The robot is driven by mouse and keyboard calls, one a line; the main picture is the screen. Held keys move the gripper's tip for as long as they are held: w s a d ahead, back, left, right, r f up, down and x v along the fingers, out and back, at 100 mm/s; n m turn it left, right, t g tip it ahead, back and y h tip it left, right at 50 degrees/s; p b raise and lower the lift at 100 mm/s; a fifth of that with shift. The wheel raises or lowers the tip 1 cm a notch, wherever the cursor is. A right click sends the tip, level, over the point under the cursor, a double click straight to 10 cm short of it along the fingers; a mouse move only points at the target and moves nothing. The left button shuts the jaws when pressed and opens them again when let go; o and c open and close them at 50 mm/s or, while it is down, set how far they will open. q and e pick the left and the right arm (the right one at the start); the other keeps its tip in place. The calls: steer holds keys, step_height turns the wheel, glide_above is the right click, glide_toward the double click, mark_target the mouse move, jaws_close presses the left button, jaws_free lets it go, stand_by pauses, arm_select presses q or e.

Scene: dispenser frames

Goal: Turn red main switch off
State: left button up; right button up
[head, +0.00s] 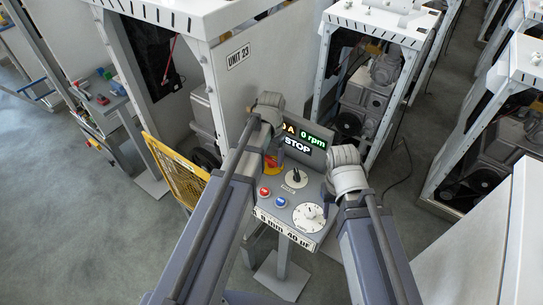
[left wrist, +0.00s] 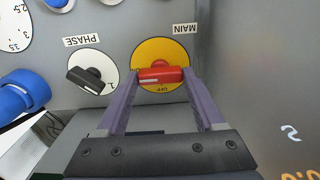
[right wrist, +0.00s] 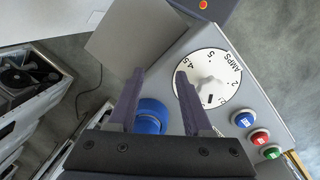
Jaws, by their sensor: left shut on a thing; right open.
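The red main switch (left wrist: 160,75) is a bar handle on a yellow disc (left wrist: 160,48) under a MAIN label, seen upside down in the left wrist view. The handle lies crosswise there, and an OFF mark shows on the disc just below it. My left gripper (left wrist: 161,76) is shut on the handle, one finger at each end. In the head view my left gripper (head: 273,152) hides much of the switch, and some yellow disc shows. My right gripper (right wrist: 160,77) is open and empty above the panel edge, by the AMPS dial (right wrist: 208,78).
The grey control panel (head: 262,207) carries a black PHASE switch (left wrist: 90,76), red and blue buttons, and a display (head: 302,143) reading 0 rpm and STOP. A blue socket (right wrist: 150,115) lies below my right fingers. A cabinet wall (head: 238,90) stands close behind my left gripper.

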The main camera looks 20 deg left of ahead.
arm_select(q)
steer(key=shift+n, duration=0.3)
steer(key=n, duration=0.3)
steer(key=shift+n, duration=0.4)
steer(key=n, duration=0.4)
steer(key=shift+n, duration=0.3)
steer(key=n, duration=0.4)
steer(key=shift+n, duration=2.4)
steer(key=o, duration=1.4)
arm_select(e)
steer(key=shift+r, duration=0.1)
